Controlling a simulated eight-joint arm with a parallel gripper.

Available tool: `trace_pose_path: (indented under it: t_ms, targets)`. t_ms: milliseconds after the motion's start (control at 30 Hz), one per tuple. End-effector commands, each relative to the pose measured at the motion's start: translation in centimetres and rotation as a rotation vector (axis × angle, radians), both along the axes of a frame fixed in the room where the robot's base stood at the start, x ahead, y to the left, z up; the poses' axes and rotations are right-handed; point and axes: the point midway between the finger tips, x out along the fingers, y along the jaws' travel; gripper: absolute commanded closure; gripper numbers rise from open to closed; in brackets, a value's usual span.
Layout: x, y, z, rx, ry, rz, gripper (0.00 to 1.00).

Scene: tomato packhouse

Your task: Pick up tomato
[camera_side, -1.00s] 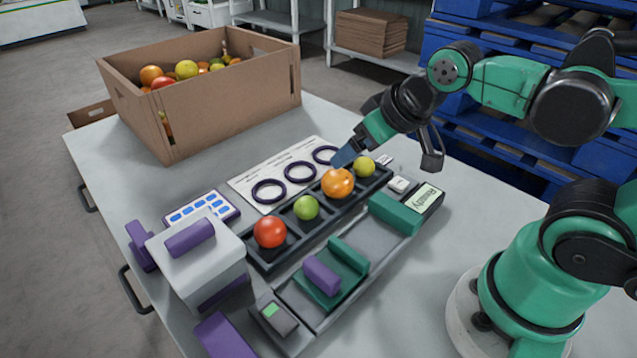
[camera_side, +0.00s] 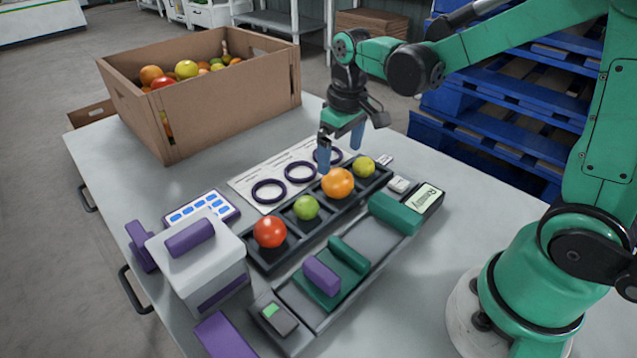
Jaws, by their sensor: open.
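Several tomatoes sit in a row in a dark compartment tray (camera_side: 281,251). A red tomato (camera_side: 270,232) is at the near left end, then a green tomato (camera_side: 306,208), a larger orange tomato (camera_side: 338,183) and a yellow-green tomato (camera_side: 364,167) at the far right end. My gripper (camera_side: 340,160) points down just above and behind the orange tomato. Its two blue fingertips are spread apart with nothing between them. Whether a fingertip touches the orange tomato cannot be told from this view.
A cardboard box (camera_side: 235,105) of mixed tomatoes stands at the back left. A sheet with dark rings (camera_side: 270,191) lies behind the tray. In front are a green-and-purple device (camera_side: 330,270) and a scale display (camera_side: 428,198). A white-and-purple box (camera_side: 200,262) stands at left.

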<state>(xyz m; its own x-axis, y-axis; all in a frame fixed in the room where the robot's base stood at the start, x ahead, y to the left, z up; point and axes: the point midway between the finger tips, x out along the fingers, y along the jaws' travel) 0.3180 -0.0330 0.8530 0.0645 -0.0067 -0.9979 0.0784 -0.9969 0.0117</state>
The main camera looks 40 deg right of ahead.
Motion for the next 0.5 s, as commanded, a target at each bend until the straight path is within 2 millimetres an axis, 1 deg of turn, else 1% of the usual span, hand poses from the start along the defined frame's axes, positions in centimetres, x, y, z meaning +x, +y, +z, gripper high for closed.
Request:
trace_pose_path:
  t_ms: [33, 267, 500]
  targets:
    - [0.3, -0.2, -0.6, 0.002, 0.023, 0.002, 0.00]
    - [0.6, -0.5, -2.1, 0.007, 0.068, 0.011, 0.00]
    - [0.6, -0.4, -5.0, 0.007, 0.065, 0.011, 0.00]
